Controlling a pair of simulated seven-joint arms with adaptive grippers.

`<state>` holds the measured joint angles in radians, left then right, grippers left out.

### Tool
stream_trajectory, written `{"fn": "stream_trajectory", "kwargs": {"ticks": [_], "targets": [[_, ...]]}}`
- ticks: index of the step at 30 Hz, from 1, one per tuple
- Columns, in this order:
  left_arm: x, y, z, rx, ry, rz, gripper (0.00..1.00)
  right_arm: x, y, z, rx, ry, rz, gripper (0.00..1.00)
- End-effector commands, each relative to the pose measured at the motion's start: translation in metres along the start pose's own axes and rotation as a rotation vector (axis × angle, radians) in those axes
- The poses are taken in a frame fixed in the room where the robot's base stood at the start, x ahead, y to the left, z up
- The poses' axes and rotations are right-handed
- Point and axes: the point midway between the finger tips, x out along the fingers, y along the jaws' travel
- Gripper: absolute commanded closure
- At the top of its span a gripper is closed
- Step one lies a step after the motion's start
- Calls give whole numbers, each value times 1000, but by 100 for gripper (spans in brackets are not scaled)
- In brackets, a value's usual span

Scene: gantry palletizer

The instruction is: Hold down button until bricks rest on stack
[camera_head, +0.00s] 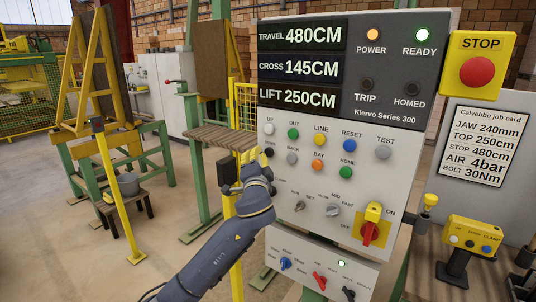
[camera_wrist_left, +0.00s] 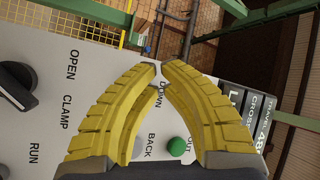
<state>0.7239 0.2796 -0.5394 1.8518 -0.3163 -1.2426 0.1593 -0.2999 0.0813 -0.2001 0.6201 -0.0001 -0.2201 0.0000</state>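The grey control panel (camera_head: 330,190) fills the centre of the head view. Its black DOWN button (camera_head: 268,152) is at the left edge, under the white UP button (camera_head: 269,128). My left gripper (camera_head: 266,166) is right at the panel, just below the DOWN button; I cannot tell if it touches. In the left wrist view its yellow fingers (camera_wrist_left: 161,66) come together at the tips with nothing held, beside the DOWN label (camera_wrist_left: 160,95); a finger seems to hide the button. My right gripper is out of view.
A red STOP button (camera_head: 477,71) and a red rotary switch (camera_head: 370,234) are on the right. The READY lamp (camera_head: 422,35) glows green and the POWER lamp (camera_head: 372,34) orange. The green BACK-side neighbour, OUT (camera_head: 293,133), is close to the gripper. A yellow post (camera_head: 118,200) stands left.

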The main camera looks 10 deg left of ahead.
Motion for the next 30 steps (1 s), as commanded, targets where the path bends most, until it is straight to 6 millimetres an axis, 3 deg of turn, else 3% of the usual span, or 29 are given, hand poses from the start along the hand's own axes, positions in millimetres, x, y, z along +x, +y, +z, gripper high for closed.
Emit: {"fn": "stream_trajectory", "kwargs": {"ticks": [30], "targets": [[7, 4, -4, 0, 0, 0, 100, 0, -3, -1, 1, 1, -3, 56]]}}
